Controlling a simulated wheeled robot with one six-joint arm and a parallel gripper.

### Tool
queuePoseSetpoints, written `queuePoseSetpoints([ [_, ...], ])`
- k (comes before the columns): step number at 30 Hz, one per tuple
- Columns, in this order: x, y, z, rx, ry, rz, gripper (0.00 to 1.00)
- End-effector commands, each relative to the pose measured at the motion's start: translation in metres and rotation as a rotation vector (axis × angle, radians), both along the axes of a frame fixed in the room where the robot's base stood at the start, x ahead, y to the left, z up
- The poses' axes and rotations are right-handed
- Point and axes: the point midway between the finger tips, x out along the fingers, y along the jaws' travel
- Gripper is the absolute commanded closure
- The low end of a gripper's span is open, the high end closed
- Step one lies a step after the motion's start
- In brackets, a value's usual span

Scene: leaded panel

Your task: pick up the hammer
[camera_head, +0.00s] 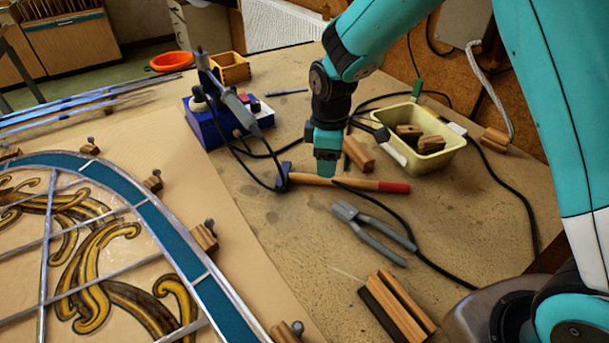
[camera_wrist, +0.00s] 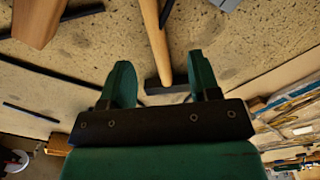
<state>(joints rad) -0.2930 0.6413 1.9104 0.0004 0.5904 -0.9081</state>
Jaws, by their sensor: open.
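The hammer (camera_head: 345,183) lies on the tan workbench, with a dark head at the left, a wooden handle and a red grip end at the right. My gripper (camera_head: 326,170) is just above the handle, on the head side. In the wrist view the open gripper (camera_wrist: 159,65) has green fingers on either side of the wooden hammer handle (camera_wrist: 157,42), and the dark hammer head shows near the finger bases. No contact is visible; I cannot tell the exact height above the handle.
Grey pliers (camera_head: 375,232) lie in front of the hammer. A cream tub (camera_head: 440,158) with wooden blocks stands to the right, a blue soldering station (camera_head: 228,122) behind left. Black cables cross the bench near the hammer. The leaded panel (camera_head: 160,225) fills the left.

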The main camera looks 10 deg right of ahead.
Motion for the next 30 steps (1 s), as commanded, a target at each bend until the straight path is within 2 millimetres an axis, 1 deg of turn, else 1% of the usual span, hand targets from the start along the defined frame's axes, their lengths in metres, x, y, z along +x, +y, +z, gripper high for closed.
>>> queuePoseSetpoints([
  [5, 0.000, -0.001, -0.011, 0.000, 0.002, 0.000, 0.44],
  [10, 0.001, -0.007, -0.036, -0.001, 0.006, -0.001, 0.44],
  [13, 0.001, -0.006, -0.050, -0.001, 0.004, 0.000, 0.44],
  [16, 0.002, -0.005, -0.056, 0.000, 0.000, 0.000, 0.44],
  [22, 0.002, -0.005, -0.057, 0.001, -0.001, 0.000, 0.44],
  [23, 0.002, -0.005, -0.057, 0.001, -0.001, 0.000, 0.48],
  [24, 0.002, -0.005, -0.057, 0.001, -0.001, 0.000, 0.57],
  [26, 0.002, -0.005, -0.057, 0.001, 0.000, 0.000, 0.71],
  [27, 0.002, -0.005, -0.057, 0.001, -0.001, 0.000, 0.80],
  [30, 0.002, -0.005, -0.057, 0.001, -0.001, 0.000, 1.00],
])
